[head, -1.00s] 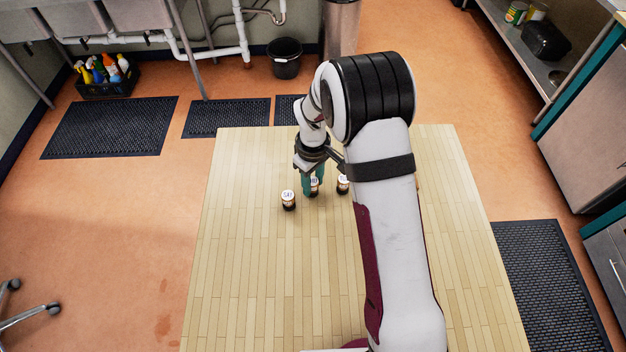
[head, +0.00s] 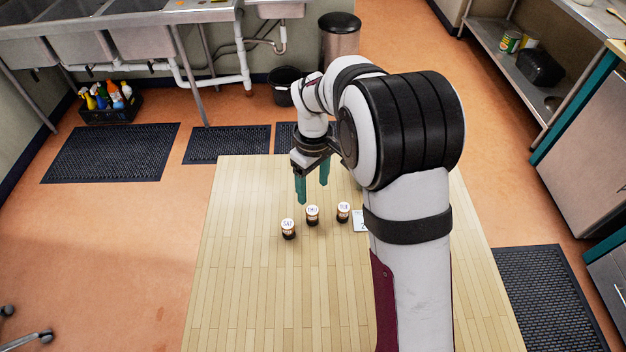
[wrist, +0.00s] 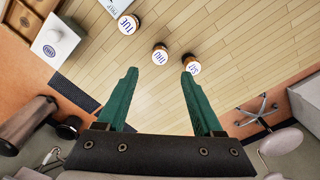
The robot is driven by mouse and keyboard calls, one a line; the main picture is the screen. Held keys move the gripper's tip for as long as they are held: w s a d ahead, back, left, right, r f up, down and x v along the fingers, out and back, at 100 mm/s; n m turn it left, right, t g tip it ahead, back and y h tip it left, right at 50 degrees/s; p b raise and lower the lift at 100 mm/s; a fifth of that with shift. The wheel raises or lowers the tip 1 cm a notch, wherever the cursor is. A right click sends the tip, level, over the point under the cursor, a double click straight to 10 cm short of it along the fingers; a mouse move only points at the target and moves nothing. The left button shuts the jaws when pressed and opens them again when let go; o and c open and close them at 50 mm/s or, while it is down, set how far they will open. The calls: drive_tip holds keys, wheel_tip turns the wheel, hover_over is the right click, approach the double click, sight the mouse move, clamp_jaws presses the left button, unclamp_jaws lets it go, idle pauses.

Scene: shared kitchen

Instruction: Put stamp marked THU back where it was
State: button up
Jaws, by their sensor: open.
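The stamp marked THU (head: 312,217) stands upright on the wooden table, dark-bodied with a white lettered top. It is in a row between the SAT stamp (head: 288,230) on its left and the TUE stamp (head: 343,213) on its right, with gaps between them. My gripper (head: 312,191) is open and empty, its teal fingers above and apart from the stamps. In the wrist view the THU stamp (wrist: 160,55) lies beyond and between the fingertips. The SAT stamp (wrist: 191,63) shows near the right fingertip and the TUE stamp (wrist: 127,25) at upper left.
A white card (head: 360,221) with partly hidden lettering lies right of TUE; my arm covers things beyond it. The wrist view shows a white box (wrist: 58,38) with a blue mark on top. The table's left and front (head: 255,290) are bare.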

drive_tip(key=s+d+r+m, duration=0.4)
drive_tip(key=s+r+m, duration=0.2)
drive_tip(key=s+r, duration=0.45)
drive_tip(key=s+d+f+m+y, duration=0.1)
drive_tip(key=s+m, duration=0.7)
drive_tip(key=s, duration=1)
drive_tip(key=shift+s+d+m+y, duration=0.2)
drive_tip(key=shift+s+m+y, duration=0.1)
drive_tip(key=shift+s+y, duration=0.1)
